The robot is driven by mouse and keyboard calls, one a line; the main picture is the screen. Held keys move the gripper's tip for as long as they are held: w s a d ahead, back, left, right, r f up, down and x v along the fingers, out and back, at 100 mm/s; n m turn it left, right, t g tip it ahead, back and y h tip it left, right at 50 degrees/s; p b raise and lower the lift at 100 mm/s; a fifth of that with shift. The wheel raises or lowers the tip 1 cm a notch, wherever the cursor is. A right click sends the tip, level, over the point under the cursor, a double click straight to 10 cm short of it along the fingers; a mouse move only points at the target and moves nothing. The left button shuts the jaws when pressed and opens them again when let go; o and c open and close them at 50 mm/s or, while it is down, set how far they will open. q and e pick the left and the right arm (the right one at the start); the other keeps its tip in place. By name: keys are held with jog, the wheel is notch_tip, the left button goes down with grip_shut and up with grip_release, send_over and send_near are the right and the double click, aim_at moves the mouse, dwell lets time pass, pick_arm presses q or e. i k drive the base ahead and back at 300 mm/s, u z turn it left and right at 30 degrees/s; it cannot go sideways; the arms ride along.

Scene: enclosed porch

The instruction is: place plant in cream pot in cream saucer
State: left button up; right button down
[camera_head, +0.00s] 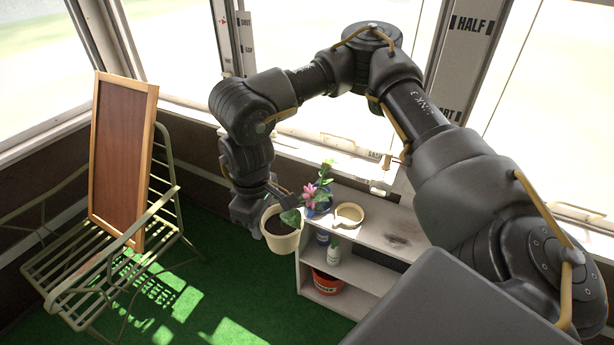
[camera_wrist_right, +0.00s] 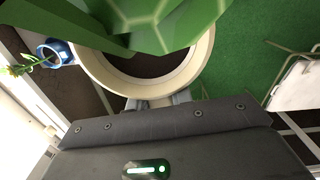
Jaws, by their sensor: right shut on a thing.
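The cream pot (camera_head: 281,241) holds dark soil and a plant with broad green leaves (camera_head: 291,217). My right gripper (camera_head: 260,226) is shut on the pot's rim and holds it upright, just left of the shelf's end, over the green floor. In the right wrist view, the pot's rim (camera_wrist_right: 88,77) is between the fingers (camera_wrist_right: 158,101), and a large leaf (camera_wrist_right: 165,22) hides part of the pot. The cream saucer (camera_head: 349,221) lies empty on the shelf's top, to the right of the pot. My left gripper is not in view.
A blue pot with a pink flower (camera_head: 317,208) stands on the pale shelf (camera_head: 375,238) between the held pot and the saucer; it also shows in the wrist view (camera_wrist_right: 61,51). Lower shelves hold a bottle (camera_head: 333,254) and a red pot (camera_head: 327,284). A chair with a framed board (camera_head: 121,160) stands left.

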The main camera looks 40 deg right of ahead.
aim_at(347, 216)
jog(key=u, duration=0.3)
jog(key=i, duration=1.4)
jog(key=z, duration=1.45)
jog(key=i, duration=0.95)
jog(key=z, duration=1.1)
